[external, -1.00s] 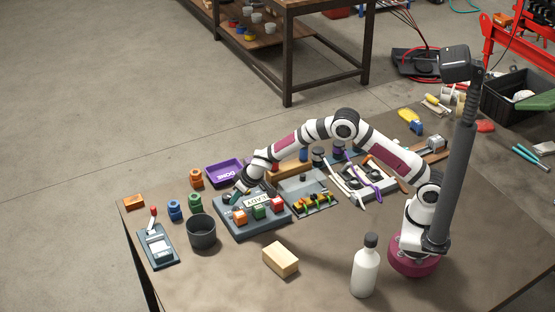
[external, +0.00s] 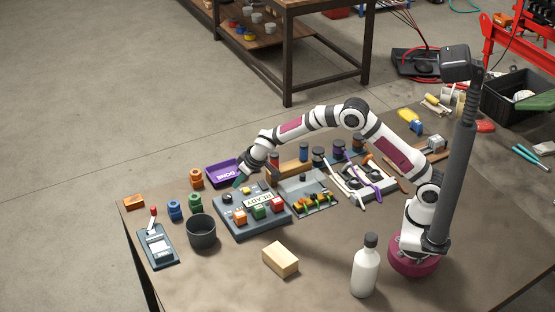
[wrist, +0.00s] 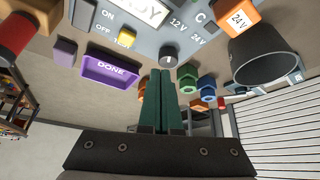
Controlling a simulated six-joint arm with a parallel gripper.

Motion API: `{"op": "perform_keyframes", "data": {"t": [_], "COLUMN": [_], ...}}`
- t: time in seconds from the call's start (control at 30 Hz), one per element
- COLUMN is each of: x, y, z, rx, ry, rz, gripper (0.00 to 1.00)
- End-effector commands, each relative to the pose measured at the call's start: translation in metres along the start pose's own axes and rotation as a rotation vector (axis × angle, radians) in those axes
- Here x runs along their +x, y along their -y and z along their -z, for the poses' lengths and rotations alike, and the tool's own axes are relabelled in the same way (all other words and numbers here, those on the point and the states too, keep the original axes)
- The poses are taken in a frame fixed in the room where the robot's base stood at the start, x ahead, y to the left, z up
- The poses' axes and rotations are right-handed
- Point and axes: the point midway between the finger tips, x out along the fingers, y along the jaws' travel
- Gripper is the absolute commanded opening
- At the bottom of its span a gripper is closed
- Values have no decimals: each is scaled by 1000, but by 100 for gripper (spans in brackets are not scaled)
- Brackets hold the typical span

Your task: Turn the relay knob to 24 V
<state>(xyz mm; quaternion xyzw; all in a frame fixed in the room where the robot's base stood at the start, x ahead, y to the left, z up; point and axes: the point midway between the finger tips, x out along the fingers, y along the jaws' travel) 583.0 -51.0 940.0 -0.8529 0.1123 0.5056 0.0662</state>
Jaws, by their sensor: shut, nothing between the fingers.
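The relay knob (wrist: 171,55) is a dark round knob at the edge of the grey panel, with a small light mark on its face. The labels 12 V (wrist: 180,24) and 24 V (wrist: 198,39) are printed beside it. I cannot tell surely which label the mark points at. The grey panel (external: 262,232) with a READY display stands mid-table in the external view. My gripper (wrist: 160,75) has green fingers pressed together, empty, with tips just short of the knob in the wrist view. In the external view my gripper (external: 239,183) is above the panel's far edge.
A purple DONE tray (external: 222,173) lies behind the panel. A dark cup (external: 202,232) stands left of it, near blue and green nuts (external: 174,210). A lever box (external: 157,245) is farther left. A wooden block (external: 281,259) and white bottle (external: 365,268) stand in front.

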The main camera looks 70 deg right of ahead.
Motion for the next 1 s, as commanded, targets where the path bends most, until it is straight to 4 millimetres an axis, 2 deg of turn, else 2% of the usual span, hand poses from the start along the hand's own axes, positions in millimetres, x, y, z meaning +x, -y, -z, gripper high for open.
{"op": "perform_keyframes", "data": {"t": [0.2,0.33,1.0], "x": [32,43,47], "y": [0,0,1], "z": [-18,-24,-23], "rx": [1,0,1], "ry": [2,2,1], "rz": [0,0,0], "gripper": [0,0,0]}}
